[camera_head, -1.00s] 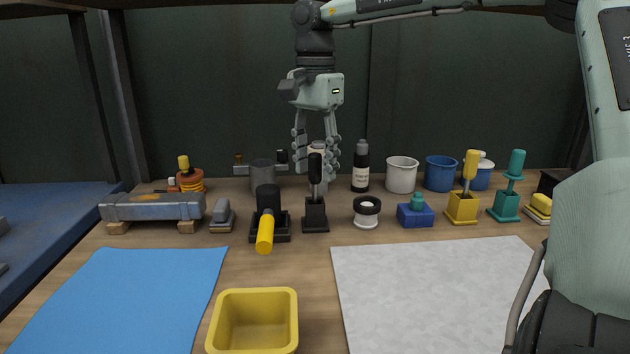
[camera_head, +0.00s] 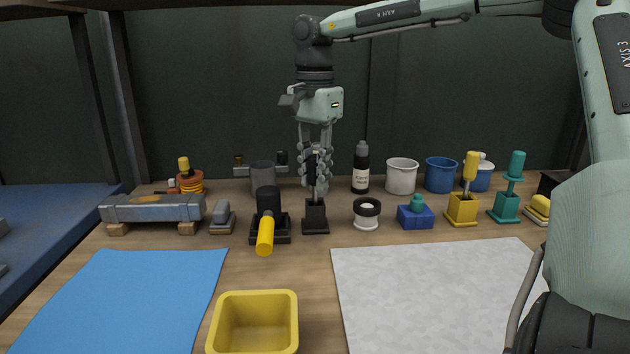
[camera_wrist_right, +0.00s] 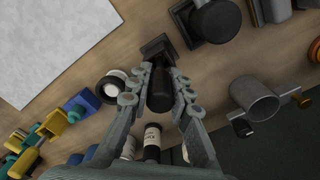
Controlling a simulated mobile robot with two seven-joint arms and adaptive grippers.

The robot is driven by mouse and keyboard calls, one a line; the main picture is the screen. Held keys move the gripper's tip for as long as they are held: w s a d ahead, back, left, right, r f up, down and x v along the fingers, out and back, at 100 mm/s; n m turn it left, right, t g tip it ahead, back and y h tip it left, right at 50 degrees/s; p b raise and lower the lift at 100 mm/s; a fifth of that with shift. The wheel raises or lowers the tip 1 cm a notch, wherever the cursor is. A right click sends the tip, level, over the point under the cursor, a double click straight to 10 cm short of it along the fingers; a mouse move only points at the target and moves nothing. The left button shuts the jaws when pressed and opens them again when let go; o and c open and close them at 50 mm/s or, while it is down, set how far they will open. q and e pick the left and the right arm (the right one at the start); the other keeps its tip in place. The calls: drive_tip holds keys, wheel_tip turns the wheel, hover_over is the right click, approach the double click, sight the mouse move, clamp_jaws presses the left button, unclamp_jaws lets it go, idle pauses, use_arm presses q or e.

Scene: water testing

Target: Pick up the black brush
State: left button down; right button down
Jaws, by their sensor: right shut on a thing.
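The black brush (camera_head: 313,167) stands upright in its black square holder (camera_head: 316,218) near the middle of the table. My right gripper (camera_head: 316,165) comes down from above, with its fingers around the brush handle. In the right wrist view, the handle (camera_wrist_right: 160,92) lies between the two fingers of my gripper (camera_wrist_right: 160,92), which is shut on it. The black holder (camera_wrist_right: 158,46) shows just beyond it. The lower part of the brush is hidden inside the holder. My left gripper is not in view.
A black device with a yellow handle (camera_head: 265,234) stands close left of the holder. A black-and-white roll (camera_head: 367,222) stands right. A dark bottle (camera_head: 361,170) is behind. A yellow bin (camera_head: 254,342), blue mat (camera_head: 125,300) and pale grey mat (camera_head: 435,290) lie in front.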

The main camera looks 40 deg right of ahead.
wheel_tip(320, 180, up, 10)
idle(0.5)
